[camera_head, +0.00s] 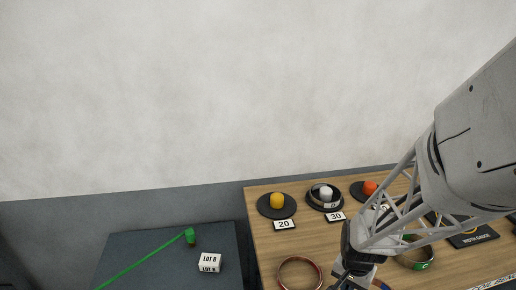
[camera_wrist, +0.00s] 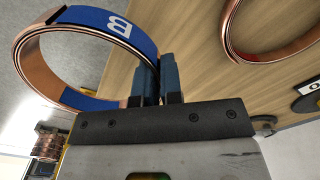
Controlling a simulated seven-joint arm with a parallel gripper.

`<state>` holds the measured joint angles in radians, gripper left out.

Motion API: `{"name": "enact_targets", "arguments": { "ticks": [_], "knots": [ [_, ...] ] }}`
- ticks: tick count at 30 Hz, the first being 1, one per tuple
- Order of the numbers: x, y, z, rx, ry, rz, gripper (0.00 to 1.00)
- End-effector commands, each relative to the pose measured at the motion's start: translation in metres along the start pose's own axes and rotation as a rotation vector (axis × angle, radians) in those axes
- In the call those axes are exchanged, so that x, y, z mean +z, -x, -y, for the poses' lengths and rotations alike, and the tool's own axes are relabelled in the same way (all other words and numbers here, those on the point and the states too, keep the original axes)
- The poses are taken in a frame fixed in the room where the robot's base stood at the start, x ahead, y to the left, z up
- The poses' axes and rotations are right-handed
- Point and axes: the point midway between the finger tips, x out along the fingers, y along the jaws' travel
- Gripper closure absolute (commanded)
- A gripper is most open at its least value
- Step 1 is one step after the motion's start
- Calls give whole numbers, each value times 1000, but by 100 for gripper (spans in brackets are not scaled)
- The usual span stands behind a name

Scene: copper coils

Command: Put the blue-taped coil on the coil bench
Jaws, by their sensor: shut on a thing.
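The blue-taped coil is a copper ring with blue tape (camera_wrist: 110,25) marked with a white B. In the wrist view my gripper (camera_wrist: 159,75) is shut on its right side, and the ring extends left of the fingers. In the head view my gripper (camera_head: 348,284) is at the bottom edge, over the wooden bench (camera_head: 262,238). Only a small blue patch (camera_head: 381,284) shows beside it there, probably the tape. The arm hides much of this area. I cannot tell whether the held coil touches the bench.
A copper coil (camera_head: 299,259) and a green-taped coil (camera_head: 424,265) lie on the bench. Black round stands with yellow (camera_head: 277,200), white (camera_head: 325,192) and orange (camera_head: 369,187) knobs line the back. A dark table (camera_head: 135,243) at left holds a LOT R block (camera_head: 209,262) and a green rod.

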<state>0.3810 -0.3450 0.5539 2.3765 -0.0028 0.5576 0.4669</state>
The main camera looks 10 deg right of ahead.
Motion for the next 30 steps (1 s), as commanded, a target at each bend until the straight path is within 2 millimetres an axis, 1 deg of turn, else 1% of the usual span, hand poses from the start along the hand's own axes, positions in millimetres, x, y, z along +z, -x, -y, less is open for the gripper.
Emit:
{"name": "enact_targets", "arguments": {
  "ticks": [10,14,20,30],
  "knots": [
    [-1,0,0,0,0,-1,100],
    [-5,0,2,0,0,-1,100],
    [-20,-2,10,0,0,1,100],
    [-60,-6,32,0,0,0,100]
  ]
}}
